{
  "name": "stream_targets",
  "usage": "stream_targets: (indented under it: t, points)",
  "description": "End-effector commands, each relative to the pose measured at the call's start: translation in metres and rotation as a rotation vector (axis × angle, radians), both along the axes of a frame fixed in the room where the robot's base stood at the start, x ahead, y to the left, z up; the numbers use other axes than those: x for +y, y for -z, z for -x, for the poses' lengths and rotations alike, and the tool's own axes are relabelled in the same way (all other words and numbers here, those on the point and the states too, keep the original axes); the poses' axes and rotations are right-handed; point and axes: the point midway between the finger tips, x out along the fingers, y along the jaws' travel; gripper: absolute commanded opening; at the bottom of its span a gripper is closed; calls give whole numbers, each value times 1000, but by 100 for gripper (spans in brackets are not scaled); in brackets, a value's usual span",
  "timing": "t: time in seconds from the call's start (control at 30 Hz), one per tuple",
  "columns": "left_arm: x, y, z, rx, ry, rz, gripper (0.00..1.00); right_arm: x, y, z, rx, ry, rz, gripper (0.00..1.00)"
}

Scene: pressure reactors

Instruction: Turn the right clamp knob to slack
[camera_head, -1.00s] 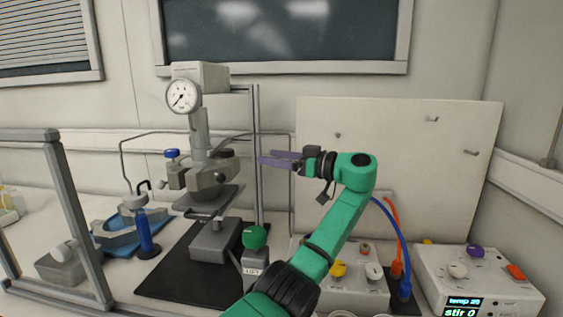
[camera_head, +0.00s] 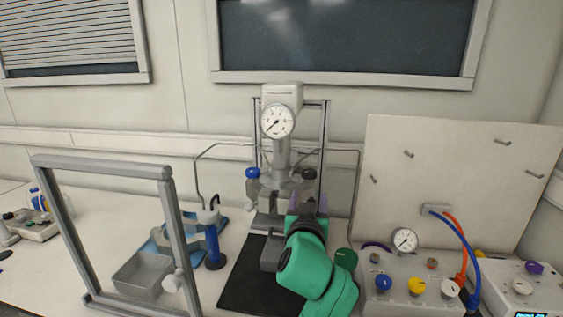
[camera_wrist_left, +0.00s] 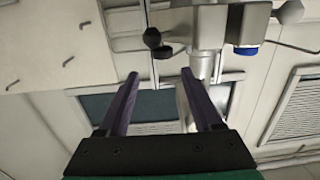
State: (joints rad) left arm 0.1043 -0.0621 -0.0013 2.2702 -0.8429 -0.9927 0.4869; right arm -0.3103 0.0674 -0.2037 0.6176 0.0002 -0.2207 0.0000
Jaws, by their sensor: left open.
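The pressure reactor (camera_head: 282,155) stands on a black mat with a round gauge at its top. A dark clamp knob (camera_head: 308,173) is on the right of its head, and a blue knob (camera_head: 253,173) is on the left. My left gripper (camera_head: 310,202) is in front of the reactor, just below the dark knob, with its purple fingers partly hidden. In the left wrist view the fingers (camera_wrist_left: 160,74) are apart with nothing between them. The dark knob (camera_wrist_left: 152,38) shows beyond the fingertips there, apart from them. The blue knob (camera_wrist_left: 246,50) is to its right.
A grey frame (camera_head: 105,165) stands at the left. A blue cylinder (camera_head: 213,247) is left of the black mat (camera_head: 240,280). A control box (camera_head: 410,285) with coloured knobs is on the right, below a white board (camera_head: 455,185) with pegs. Thin pipes flank the reactor.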

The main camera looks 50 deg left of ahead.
Motion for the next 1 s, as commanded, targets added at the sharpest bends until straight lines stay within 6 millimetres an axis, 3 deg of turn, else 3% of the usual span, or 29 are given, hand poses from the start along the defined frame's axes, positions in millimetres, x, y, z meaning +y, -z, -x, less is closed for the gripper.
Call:
stream_targets:
  t: [0.07, 0.17, 0.7, 1.0]
  points:
    - [-1, -3, 11, -24, 24, -8, 67, -3, 0, -4, -5, -2, 5, 50]
    - [1, -7, 9, -30, 31, -15, 67, -7, -3, -8, -11, -2, 9, 50]
    - [77, -9, -92, -31, 27, -14, 67, -14, -43, -12, -18, 1, 20, 50]
    - [86, -6, -103, -32, 28, -11, 67, -8, -43, -10, -16, 0, 11, 50]
